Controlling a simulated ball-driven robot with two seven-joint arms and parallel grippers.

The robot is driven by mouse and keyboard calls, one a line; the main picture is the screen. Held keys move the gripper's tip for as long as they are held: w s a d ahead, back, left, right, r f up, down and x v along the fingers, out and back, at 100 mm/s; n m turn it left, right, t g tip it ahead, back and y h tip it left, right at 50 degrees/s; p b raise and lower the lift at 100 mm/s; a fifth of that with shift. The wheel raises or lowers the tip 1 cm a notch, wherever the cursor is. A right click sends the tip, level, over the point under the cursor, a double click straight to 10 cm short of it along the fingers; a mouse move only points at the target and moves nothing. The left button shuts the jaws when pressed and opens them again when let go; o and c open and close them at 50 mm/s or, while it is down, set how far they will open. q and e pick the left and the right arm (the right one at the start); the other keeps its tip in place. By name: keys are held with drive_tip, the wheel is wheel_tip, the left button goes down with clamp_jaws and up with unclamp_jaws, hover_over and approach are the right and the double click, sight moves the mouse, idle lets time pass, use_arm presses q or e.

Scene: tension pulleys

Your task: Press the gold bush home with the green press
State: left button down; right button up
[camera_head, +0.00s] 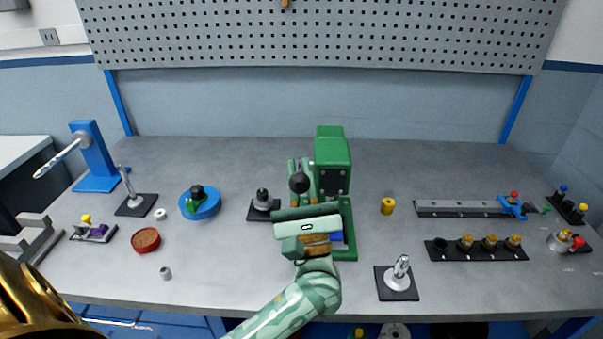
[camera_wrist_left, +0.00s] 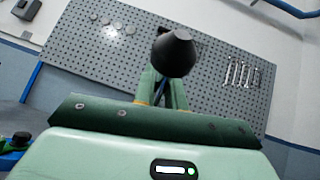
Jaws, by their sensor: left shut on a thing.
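The green press (camera_head: 333,150) stands near the middle of the bench. Its lever ends in a black knob (camera_head: 299,183), which also shows large in the left wrist view (camera_wrist_left: 174,52). My left gripper (camera_head: 300,172) is at the front left of the press, shut on the lever near the knob. Its fingers (camera_wrist_left: 161,88) lie on both sides of the thin dark rod. My gripper and wrist hide much of the press's lower front; a blue part (camera_head: 337,237) shows there. A yellow-gold bush (camera_head: 388,205) stands right of the press; whether another sits inside is hidden. My right gripper is out of view.
A dark-based stand (camera_head: 262,204) is close left of the press. A metal lever on a black plate (camera_head: 398,279) is front right, before a black rack (camera_head: 477,247) with gold-topped pieces. A blue round fixture (camera_head: 200,204) and a red dish (camera_head: 146,240) are left.

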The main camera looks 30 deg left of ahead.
use_arm(q)
drive_tip(key=shift+f, duration=0.3)
drive_tip(key=c, duration=1.6)
unclamp_jaws()
drive_tip(key=shift+o, duration=0.7)
drive_tip(key=shift+s+a+r, duration=0.1)
drive_tip(key=shift+s+a, duration=0.05)
drive_tip(key=shift+s, duration=0.05)
drive_tip(key=shift+w, duration=0.1)
drive_tip(key=b+v, duration=0.4)
drive_tip(key=v, duration=1.2)
